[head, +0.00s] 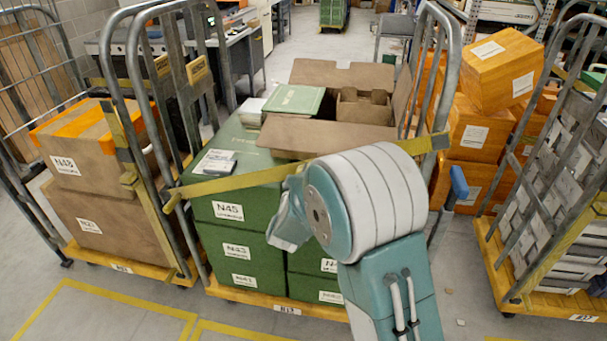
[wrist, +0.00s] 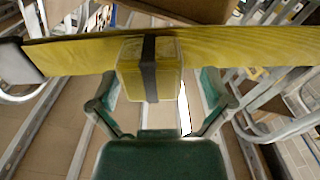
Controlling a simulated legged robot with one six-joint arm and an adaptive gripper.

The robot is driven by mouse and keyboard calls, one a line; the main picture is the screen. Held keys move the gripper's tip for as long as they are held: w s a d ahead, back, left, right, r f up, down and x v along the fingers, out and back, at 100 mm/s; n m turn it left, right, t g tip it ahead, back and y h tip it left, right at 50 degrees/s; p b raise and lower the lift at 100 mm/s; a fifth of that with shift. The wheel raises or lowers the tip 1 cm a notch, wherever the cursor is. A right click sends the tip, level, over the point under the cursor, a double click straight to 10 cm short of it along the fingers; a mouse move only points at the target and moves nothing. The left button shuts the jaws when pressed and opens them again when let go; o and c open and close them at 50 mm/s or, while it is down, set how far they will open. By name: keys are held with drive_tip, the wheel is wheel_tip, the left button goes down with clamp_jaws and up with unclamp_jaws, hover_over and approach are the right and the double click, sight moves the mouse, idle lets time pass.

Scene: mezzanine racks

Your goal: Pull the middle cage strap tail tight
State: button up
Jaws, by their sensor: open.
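The middle cage (head: 445,60) has a yellow strap (head: 235,183) across its front, from the left post to the right post. My arm hides the strap's middle in the head view. In the wrist view the strap (wrist: 240,45) crosses the top of the picture. A yellow piece with a dark band (wrist: 165,82) sits at its middle and hangs below it; I cannot tell whether this is the tail or a buckle. My gripper (wrist: 158,88) is open, with one finger on each side of this piece, apparently not touching it.
The middle cage holds green boxes (head: 230,210) and an open brown carton (head: 345,100). A blue handle (head: 458,185) is by its right post. A left cage (head: 122,267) with brown boxes and a right cage (head: 555,305) stand close by. The front floor (head: 120,325) is mostly clear.

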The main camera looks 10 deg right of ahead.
drive_tip(key=v, duration=1.1)
drive_tip(key=shift+a, duration=0.2)
drive_tip(key=s+d+r+g+y, duration=0.2)
drive_tip(key=s+r+g+y, duration=0.35)
drive_tip(key=r+y, duration=0.2)
drive_tip(key=s+d+g+h, duration=0.1)
drive_tip(key=s+d+g, duration=0.2)
drive_tip(key=s, duration=0.7)
drive_tip(key=s+d+r+g+h, duration=0.1)
drive_tip(key=s+d+g, duration=0.2)
drive_tip(key=s+d, duration=0.3)
drive_tip(key=s, duration=0.5)
drive_tip(key=shift+s+m, duration=0.3)
drive_tip(key=shift+m, duration=0.1)
